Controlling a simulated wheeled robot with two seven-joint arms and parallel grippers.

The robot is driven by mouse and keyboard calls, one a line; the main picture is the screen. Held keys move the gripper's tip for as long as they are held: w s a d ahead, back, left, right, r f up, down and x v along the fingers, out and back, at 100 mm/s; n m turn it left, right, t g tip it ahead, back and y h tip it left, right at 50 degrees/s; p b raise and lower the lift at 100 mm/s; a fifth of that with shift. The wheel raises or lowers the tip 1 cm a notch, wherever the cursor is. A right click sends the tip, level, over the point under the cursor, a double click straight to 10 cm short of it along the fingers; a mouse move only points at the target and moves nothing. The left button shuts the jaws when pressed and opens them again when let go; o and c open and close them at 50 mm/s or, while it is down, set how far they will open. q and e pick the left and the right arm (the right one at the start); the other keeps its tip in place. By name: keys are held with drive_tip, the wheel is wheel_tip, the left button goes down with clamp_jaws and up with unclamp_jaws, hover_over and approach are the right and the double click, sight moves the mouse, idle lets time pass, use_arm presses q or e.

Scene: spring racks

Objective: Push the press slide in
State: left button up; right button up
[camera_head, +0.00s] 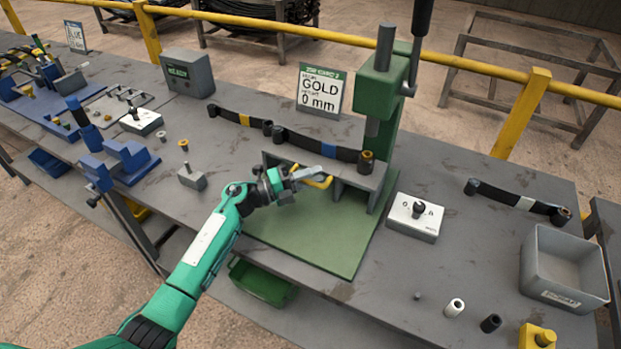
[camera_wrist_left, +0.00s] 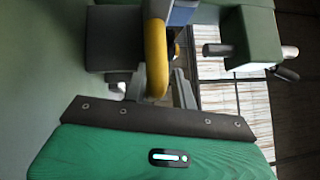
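The green press (camera_head: 385,110) stands on a green base plate (camera_head: 330,235) on the bench. Its grey fixture (camera_head: 355,185) carries a dark leaf spring (camera_head: 305,145) with a blue band. A yellow handle (camera_head: 320,182), seemingly the slide's, is at the fixture's front. My left gripper (camera_head: 308,174) is at this handle. In the left wrist view the yellow handle (camera_wrist_left: 155,60) runs between my left gripper's two fingers (camera_wrist_left: 158,90), with a gap showing on its right side. Contact on the other side is unclear. The slide's body is partly hidden. My right gripper is not in view.
A sign reading GOLD 0 mm (camera_head: 320,92) stands behind the press. A white dial box (camera_head: 415,217) and a grey bin (camera_head: 563,270) are to the right. A small grey block (camera_head: 193,178) lies left of my gripper. The front of the green plate is clear.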

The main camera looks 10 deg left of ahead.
use_arm(q)
drive_tip(key=shift+w+f, duration=0.1)
drive_tip(key=shift+f, duration=0.1)
drive_tip(key=shift+a+f, duration=0.1)
